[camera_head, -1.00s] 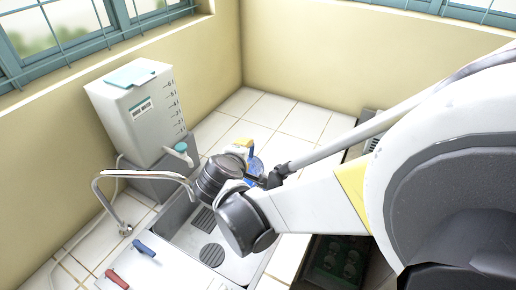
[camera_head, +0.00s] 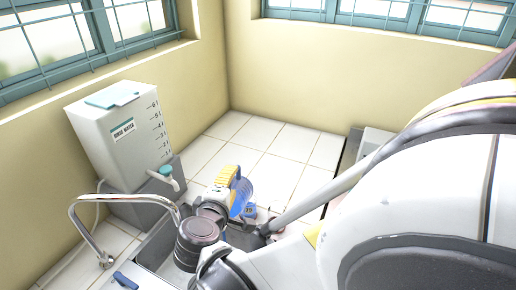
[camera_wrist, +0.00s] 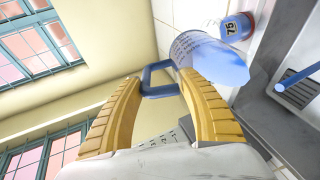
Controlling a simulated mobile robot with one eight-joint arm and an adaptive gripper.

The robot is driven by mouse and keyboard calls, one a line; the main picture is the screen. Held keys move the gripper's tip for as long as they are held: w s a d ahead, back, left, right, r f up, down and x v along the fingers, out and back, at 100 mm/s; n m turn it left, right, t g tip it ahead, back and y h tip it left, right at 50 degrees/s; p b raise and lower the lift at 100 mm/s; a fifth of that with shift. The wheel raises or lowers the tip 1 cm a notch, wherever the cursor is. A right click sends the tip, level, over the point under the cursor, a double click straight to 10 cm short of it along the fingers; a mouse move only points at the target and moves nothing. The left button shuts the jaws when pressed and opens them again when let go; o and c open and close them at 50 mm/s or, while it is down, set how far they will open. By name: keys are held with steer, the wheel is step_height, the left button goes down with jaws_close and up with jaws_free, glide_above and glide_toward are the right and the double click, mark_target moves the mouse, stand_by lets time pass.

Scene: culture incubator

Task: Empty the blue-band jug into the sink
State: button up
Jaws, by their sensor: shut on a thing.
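The jug (camera_head: 242,196) is held above the counter beside the sink. In the wrist view the jug (camera_wrist: 205,52) is a pale translucent vessel with small print, a blue handle (camera_wrist: 145,76) and a blue end. My gripper (camera_head: 229,176) is shut on that handle; its yellow fingers close around it in the wrist view (camera_wrist: 160,80). I cannot tell the jug's exact tilt or its contents. The grey sink (camera_head: 160,245) is below and to the left in the head view, largely hidden by my arm. A sink drain (camera_wrist: 300,91) shows in the wrist view.
A curved metal tap (camera_head: 105,258) stands at the sink's left. A white rinse water tank (camera_head: 122,130) with a spigot stands behind it. A blue-banded container marked 75 (camera_wrist: 237,27) is near the jug. Tiled counter (camera_head: 275,155) behind is clear.

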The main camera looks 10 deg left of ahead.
steer(key=shift+s+f+t+b, duration=0.2)
steer(key=shift+s+t+b, duration=0.1)
steer(key=shift+b, duration=0.15)
steer(key=shift+s+f+b, duration=0.1)
steer(key=shift+s+b, duration=0.2)
steer(key=shift+b, duration=0.1)
steer(key=shift+s+a+f+t+b, duration=0.1)
steer(key=shift+s+t+b, duration=0.2)
steer(key=shift+s+b, duration=0.25)
steer(key=shift+s+a+f+t+b, duration=0.1)
steer(key=shift+s+t+b, duration=0.25)
steer(key=shift+b, duration=0.3)
steer(key=shift+s+b, duration=0.25)
steer(key=shift+b, duration=0.05)
steer(key=shift+f+b, duration=0.1)
steer(key=shift+b, duration=0.2)
steer(key=shift+s+f+t+b, duration=0.2)
steer(key=shift+s+t+b, duration=0.4)
steer(key=shift+b, duration=0.45)
